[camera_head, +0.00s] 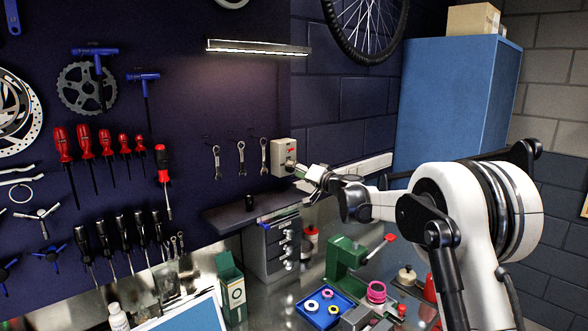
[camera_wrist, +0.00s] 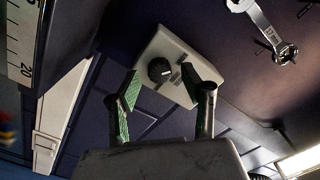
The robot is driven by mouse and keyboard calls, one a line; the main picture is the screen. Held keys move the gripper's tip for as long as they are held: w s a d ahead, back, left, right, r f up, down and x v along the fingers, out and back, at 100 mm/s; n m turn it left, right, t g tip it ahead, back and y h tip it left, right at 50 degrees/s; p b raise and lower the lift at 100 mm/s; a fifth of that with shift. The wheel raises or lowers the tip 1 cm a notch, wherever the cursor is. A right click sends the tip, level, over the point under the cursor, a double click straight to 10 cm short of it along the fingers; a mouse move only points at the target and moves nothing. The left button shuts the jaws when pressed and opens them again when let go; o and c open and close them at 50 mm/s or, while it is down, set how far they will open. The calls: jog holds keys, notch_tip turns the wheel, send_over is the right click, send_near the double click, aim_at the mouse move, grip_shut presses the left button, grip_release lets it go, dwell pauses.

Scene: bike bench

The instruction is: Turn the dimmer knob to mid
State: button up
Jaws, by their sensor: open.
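The dimmer knob (camera_wrist: 159,70) is a dark round knob with a light pointer mark, on a cream wall box (camera_wrist: 180,52). In the head view the box (camera_head: 283,150) is on the wall right of the hanging wrenches, and the knob (camera_head: 290,165) is low on its face, close to my fingertips. My gripper (camera_wrist: 158,88) is open, with green-padded fingers spread on either side of the knob in the wrist view. It appears apart from the knob. In the head view my gripper (camera_head: 301,171) comes from the right. The exact gap to the knob is hard to judge.
Wrenches (camera_head: 241,160) hang left of the box; one wrench (camera_wrist: 264,28) shows in the wrist view. A dark shelf (camera_head: 250,210) over a drawer unit (camera_head: 272,248) is below. A lit lamp bar (camera_head: 258,47) is above. A green vise (camera_head: 346,262) stands on the bench.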

jog(key=shift+w+a, duration=0.4)
grip_shut()
jog(key=shift+m, duration=0.4)
jog(key=m+b, duration=0.3)
jog(key=shift+f+m, duration=0.15)
jog(key=shift+m, duration=0.15)
jog(key=m+b, duration=0.2)
jog(key=m, duration=0.4)
jog(key=shift+m, duration=0.3)
